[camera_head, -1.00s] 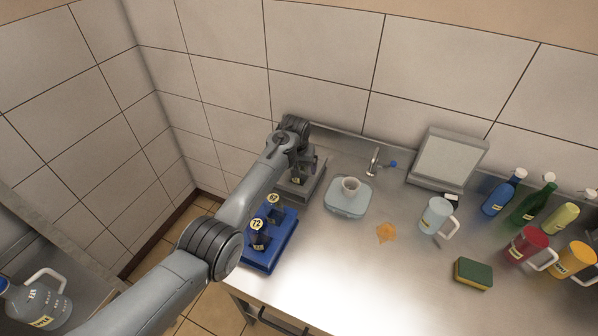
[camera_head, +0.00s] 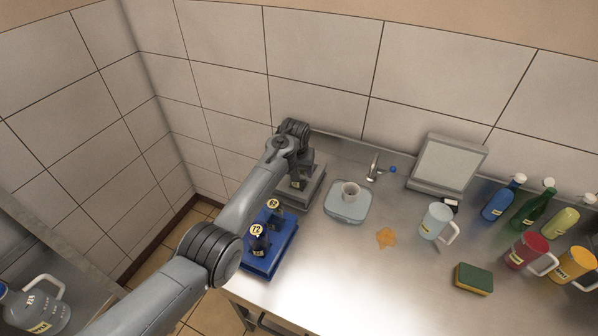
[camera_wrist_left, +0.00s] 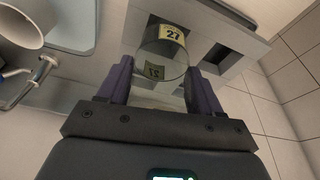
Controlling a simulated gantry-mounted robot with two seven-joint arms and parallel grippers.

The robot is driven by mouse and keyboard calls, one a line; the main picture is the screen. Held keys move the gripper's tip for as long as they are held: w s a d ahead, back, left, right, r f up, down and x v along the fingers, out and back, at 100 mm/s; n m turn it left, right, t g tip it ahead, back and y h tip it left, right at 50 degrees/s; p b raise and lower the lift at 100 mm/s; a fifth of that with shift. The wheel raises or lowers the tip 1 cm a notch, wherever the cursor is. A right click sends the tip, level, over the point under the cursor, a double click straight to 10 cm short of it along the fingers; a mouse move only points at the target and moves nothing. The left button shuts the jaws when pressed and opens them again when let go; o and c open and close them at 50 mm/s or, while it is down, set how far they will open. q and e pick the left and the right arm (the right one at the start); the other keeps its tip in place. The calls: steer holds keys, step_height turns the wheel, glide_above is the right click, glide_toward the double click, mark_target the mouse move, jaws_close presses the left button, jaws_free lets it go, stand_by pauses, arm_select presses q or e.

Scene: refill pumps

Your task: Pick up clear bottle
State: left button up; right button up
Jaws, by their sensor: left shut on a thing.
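The clear bottle (camera_wrist_left: 160,68) shows in the left wrist view with a yellow label marked 27 on it. My left gripper (camera_wrist_left: 158,80) is shut on it, with one dark finger on each side. The bottle is at a grey holder (camera_wrist_left: 222,48) with square openings; I cannot tell whether it still rests in it. In the head view my left gripper (camera_head: 298,180) is above the grey holder (camera_head: 312,192) at the back left of the counter and hides most of the bottle. My right gripper is not in view.
A blue rack (camera_head: 284,243) with dark numbered bottles stands in front of the holder. A tap (camera_head: 373,166), a jug (camera_head: 434,221) and a sponge (camera_head: 474,278) stand farther right. The tiled wall is close behind.

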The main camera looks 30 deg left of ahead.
arm_select(q)
step_height(320, 180, up, 33)
steer(key=p, duration=0.8)
steer(key=shift+r+p, duration=0.15)
steer(key=shift+p, duration=0.15)
